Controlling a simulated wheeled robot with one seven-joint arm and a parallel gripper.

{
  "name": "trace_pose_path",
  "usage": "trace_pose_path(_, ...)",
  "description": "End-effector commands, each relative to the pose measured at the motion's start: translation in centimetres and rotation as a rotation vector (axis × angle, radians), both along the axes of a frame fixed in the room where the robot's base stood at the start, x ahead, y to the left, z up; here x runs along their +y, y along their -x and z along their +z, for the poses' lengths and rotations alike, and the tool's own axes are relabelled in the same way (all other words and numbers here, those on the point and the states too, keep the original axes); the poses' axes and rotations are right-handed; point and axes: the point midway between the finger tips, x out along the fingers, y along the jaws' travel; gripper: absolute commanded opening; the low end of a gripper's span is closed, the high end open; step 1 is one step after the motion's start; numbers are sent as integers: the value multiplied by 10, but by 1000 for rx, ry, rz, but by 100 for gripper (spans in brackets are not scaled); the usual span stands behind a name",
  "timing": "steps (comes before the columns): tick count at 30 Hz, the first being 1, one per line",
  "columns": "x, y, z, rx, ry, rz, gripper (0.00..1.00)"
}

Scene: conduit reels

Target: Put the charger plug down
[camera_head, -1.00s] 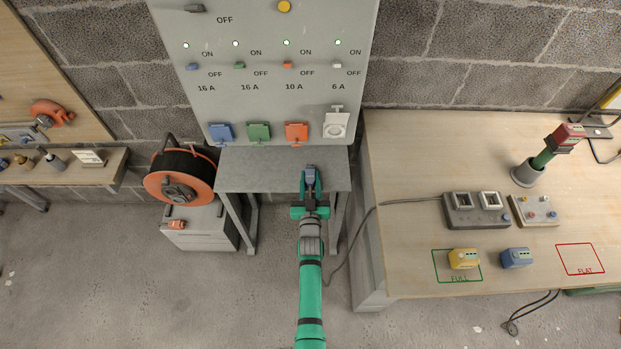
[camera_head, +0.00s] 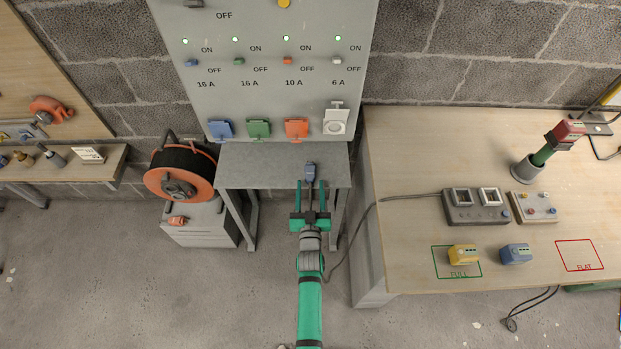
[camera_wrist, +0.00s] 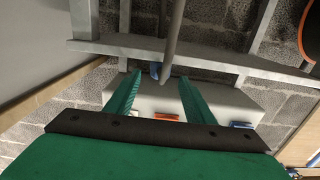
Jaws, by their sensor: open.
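The charger plug (camera_head: 310,171) is a small blue-grey plug lying on the grey shelf table (camera_head: 265,165) below the socket panel. Its grey cable runs back from it between my fingers. My gripper (camera_head: 311,188) is open, its two green fingers apart on either side of the cable, just short of the plug. In the wrist view, a blue bit of the plug (camera_wrist: 154,70) shows beyond the open fingers, with the cable (camera_wrist: 175,35) beside it. The charger (camera_head: 477,209), a dark box with two bays, sits on the wooden bench at the right, a cable at its left side.
The panel (camera_head: 270,100) carries blue, green, orange and white sockets above the table. A cable reel (camera_head: 180,175) stands on a grey box at the left. The wooden bench (camera_head: 420,150) holds yellow and blue batteries, marked squares and a drill-like tool.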

Motion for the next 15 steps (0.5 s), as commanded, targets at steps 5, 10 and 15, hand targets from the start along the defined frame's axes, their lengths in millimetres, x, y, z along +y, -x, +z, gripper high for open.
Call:
trace_pose_path(5,0,33,-1,1,1,0,49)
trace_pose_path(10,0,52,0,0,0,0,49)
trace_pose_path(15,0,64,0,1,0,0,49)
